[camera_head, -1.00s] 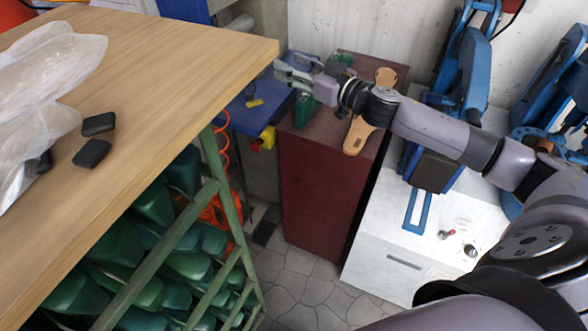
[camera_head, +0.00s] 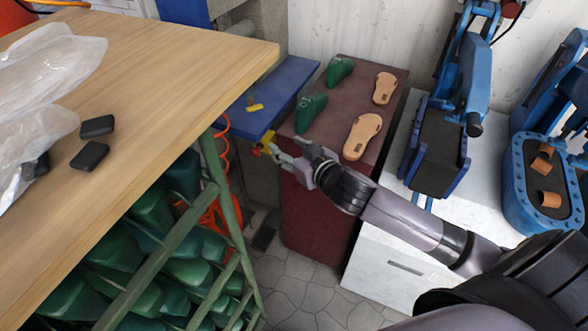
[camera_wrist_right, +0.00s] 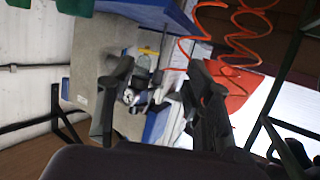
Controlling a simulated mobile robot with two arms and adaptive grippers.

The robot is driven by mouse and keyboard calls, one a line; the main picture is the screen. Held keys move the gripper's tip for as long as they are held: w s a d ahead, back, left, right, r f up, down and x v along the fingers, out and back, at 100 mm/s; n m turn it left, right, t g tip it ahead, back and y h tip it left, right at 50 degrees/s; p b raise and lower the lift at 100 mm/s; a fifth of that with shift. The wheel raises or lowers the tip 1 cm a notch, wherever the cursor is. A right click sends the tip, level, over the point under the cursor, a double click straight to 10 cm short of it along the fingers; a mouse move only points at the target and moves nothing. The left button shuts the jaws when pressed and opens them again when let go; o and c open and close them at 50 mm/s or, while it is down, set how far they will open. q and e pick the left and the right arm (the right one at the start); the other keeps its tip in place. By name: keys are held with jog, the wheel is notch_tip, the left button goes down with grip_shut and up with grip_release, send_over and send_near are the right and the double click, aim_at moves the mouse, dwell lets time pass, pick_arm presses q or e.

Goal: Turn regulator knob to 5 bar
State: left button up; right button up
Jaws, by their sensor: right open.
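In the right wrist view a small metallic fitting with a round face (camera_wrist_right: 129,97), which looks like the air regulator, shows beyond my fingers. Its knob and scale are too small and blurred to read. My right gripper (camera_head: 285,147) is open and empty, in front of the dark red cabinet's left edge. In the right wrist view its two dark fingers (camera_wrist_right: 155,97) stand apart, with the fitting seen between them. I cannot tell any contact. The regulator is not clearly seen in the head view. My left gripper is not in view.
An orange coiled hose (camera_wrist_right: 235,35) hangs near the fitting. A yellow and red part (camera_head: 265,141) sits by the blue bench (camera_head: 280,88). The wooden table (camera_head: 170,75) is left, with a green rack (camera_head: 215,180) below. Soles and green lasts lie on the red cabinet (camera_head: 330,85).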

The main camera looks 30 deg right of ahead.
jog(key=shift+g+h, duration=0.5)
jog(key=shift+g, duration=0.2)
jog(key=shift+s+a+f, duration=0.15)
jog(key=shift+s+f, duration=0.7)
jog(key=shift+f, duration=0.15)
jog(key=shift+s+a+f, duration=0.1)
jog(key=shift+s+f, duration=0.75)
jog(key=shift+f, duration=0.15)
jog(key=shift+w, duration=0.1)
